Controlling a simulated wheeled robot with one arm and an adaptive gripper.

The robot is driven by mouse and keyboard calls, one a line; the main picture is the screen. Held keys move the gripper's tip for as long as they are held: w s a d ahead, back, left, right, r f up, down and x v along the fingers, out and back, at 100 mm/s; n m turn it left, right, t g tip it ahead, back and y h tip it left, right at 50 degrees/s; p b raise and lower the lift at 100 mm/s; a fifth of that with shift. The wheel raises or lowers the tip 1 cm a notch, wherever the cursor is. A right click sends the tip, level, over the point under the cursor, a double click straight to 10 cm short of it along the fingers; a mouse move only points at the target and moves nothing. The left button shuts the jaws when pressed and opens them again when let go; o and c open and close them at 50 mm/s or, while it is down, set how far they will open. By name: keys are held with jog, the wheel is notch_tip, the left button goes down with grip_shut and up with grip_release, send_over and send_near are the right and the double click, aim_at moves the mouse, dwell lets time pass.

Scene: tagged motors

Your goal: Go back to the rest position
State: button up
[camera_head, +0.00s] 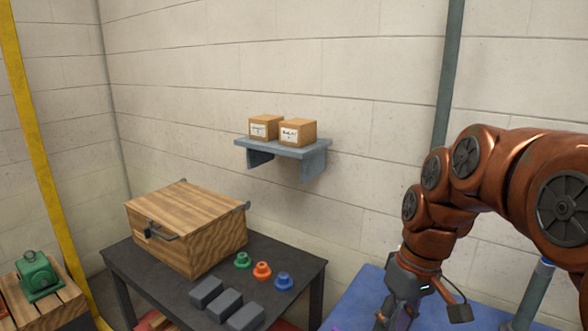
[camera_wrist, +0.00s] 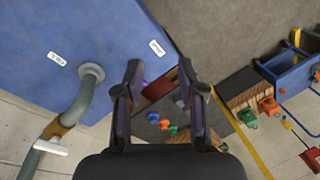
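My gripper (camera_head: 396,316) hangs below my copper-coloured arm at the right of the head view, over the blue table, its lower end cut off by the frame edge. In the wrist view my gripper (camera_wrist: 158,72) shows two dark fingers spread apart with nothing between them. The blue table (camera_head: 352,300) is below and beside it; it also fills the upper left of the wrist view (camera_wrist: 75,25), with two white labels. A green motor (camera_head: 38,275) sits on a wooden pallet at the far left, apart from my gripper.
A dark table (camera_head: 135,278) carries a wooden box (camera_head: 190,235), green (camera_head: 243,260), orange (camera_head: 262,270) and blue (camera_head: 284,281) knobbed pieces, and several grey blocks. A wall shelf (camera_head: 285,147) holds two cartons. A grey-blue pipe (camera_head: 535,295) stands near my arm.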

jog(key=s+f+m+h, duration=0.1)
jog(key=s+f, duration=0.3)
jog(key=s, duration=0.5)
jog(key=s+d+f+m+g+h, duration=0.1)
jog(key=s+f+m, duration=0.2)
jog(key=s, duration=0.7)
jog(key=shift+s+d+f+p, duration=0.25)
jog(key=shift+f+p, duration=0.1)
jog(key=shift+f, duration=0.3)
jog(key=shift+d+m, duration=0.1)
jog(key=shift+m, duration=0.2)
